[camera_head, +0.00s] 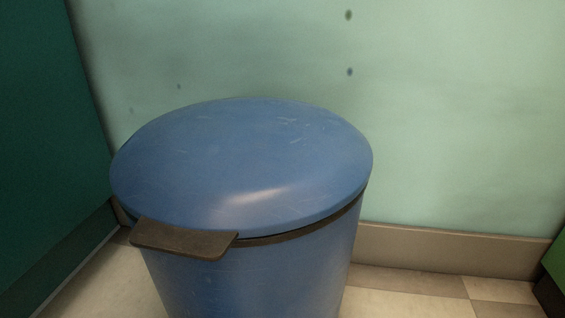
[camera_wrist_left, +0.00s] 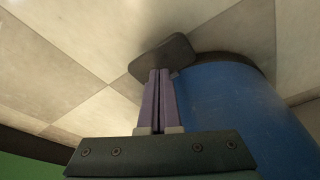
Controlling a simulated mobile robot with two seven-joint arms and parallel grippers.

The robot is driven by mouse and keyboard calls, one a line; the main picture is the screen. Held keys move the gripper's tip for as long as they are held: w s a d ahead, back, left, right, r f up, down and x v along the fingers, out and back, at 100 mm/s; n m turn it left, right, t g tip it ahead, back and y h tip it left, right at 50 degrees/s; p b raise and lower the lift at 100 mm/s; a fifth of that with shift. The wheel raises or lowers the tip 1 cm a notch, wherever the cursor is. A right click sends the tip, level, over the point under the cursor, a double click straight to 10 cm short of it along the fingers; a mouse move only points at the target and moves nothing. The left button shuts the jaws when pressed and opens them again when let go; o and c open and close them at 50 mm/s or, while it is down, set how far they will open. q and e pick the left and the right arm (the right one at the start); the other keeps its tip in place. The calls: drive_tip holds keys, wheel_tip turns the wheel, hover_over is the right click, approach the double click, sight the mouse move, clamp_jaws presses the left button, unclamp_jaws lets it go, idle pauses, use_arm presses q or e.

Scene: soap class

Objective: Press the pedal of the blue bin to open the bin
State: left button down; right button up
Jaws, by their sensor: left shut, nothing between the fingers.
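The blue bin (camera_head: 250,275) stands on the tiled floor in the head view, its rounded blue lid (camera_head: 240,160) down. A dark brown tab (camera_head: 182,240) sticks out at the lid's front left. The head view does not show the bin's foot. In the left wrist view the blue bin (camera_wrist_left: 235,110) is at the right, and the flat dark pedal (camera_wrist_left: 163,56) juts out beside its base. My left gripper (camera_wrist_left: 160,73) is shut and empty, its purple fingertips overlapping the pedal's edge in the picture. I cannot tell whether they touch. My right gripper is out of view.
A pale green wall (camera_head: 460,120) with a beige skirting board (camera_head: 450,250) stands behind the bin. A dark green panel (camera_head: 40,130) rises at the left. Bare floor tiles (camera_wrist_left: 60,60) lie left of the pedal in the wrist view.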

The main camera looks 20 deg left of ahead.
use_arm(q)
drive_tip(key=shift+b+x, duration=0.7)
drive_tip(key=shift+x, duration=0.15)
drive_tip(key=shift+s+a+f+b, duration=0.1)
drive_tip(key=shift+s+f+b, duration=0.15)
drive_tip(key=shift+f+b, duration=0.1)
drive_tip(key=shift+s+a+f, duration=0.1)
drive_tip(key=shift+a+f, duration=0.05)
drive_tip(key=shift+f, duration=1.15)
drive_tip(key=p+v, duration=0.2)
drive_tip(key=p, duration=0.1)
drive_tip(key=w+p+v, duration=0.1)
drive_tip(key=p+v, duration=0.1)
drive_tip(key=v, duration=0.1)
drive_tip(key=p+v, duration=0.3)
drive_tip(key=shift+w+d+r+p, duration=0.35)
drive_tip(key=shift+w+d, duration=0.1)
drive_tip(key=shift+w, duration=0.1)
drive_tip(key=shift+f, duration=0.1)
